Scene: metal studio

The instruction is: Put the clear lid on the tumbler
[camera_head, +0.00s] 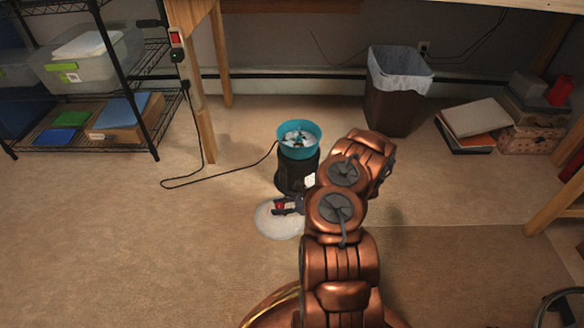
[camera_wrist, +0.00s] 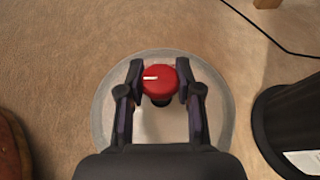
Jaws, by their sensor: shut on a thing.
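The tumbler has a black base (camera_head: 290,176) and a teal bowl (camera_head: 311,143) open at the top, with several pale pieces and a dark centre post inside. It stands upright on the floor. The clear round lid (camera_head: 277,226) is beside its foot, at or near the floor; I cannot tell if it is touching. My gripper (camera_head: 280,206) is shut on the red knob at the lid's centre. In the wrist view, my gripper's fingers (camera_wrist: 160,80) flank the red knob (camera_wrist: 160,79), with the lid (camera_wrist: 160,125) below. The black base (camera_wrist: 288,118) shows at the right.
A black cord (camera_head: 215,177) runs from the tumbler across the floor to a wooden leg (camera_head: 201,105). A lined bin (camera_head: 395,100) stands behind, a wire shelf (camera_head: 125,75) with tubs at left, and boxes (camera_head: 535,115) at right. The floor at front left is clear.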

